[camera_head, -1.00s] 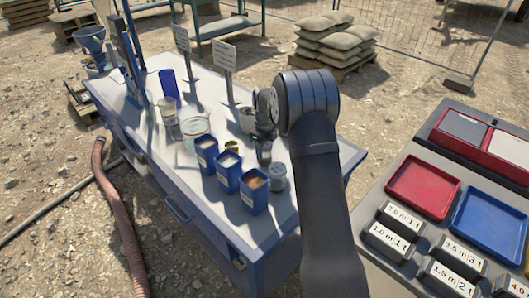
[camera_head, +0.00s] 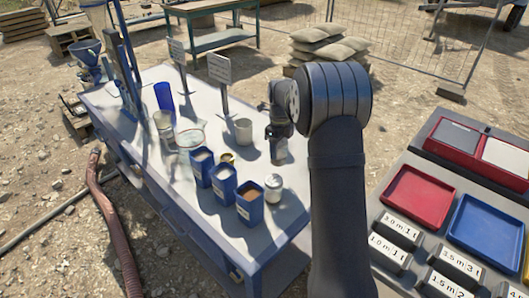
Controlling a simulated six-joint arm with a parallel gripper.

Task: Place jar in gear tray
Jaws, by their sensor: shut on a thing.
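My gripper (camera_head: 279,146) is over the right part of the white table, at the end of my dark arm, pointing down. It is shut on a small greyish thing, mostly hidden by the fingers; I cannot tell for sure whether this is the jar. A small clear jar with a pale lid (camera_head: 274,188) stands on the table just below it in the picture, beside the blue bins. To the right are a red tray (camera_head: 418,196) and a blue tray (camera_head: 488,232), both looking empty. I cannot tell which one is the gear tray.
Several blue bins (camera_head: 224,184) stand in a row on the white table (camera_head: 218,238). A pale mug (camera_head: 243,131), a glass bowl (camera_head: 191,137), a blue cup (camera_head: 165,96) and upright signs (camera_head: 220,68) stand behind. Black labelled blocks (camera_head: 390,252) lie before the trays.

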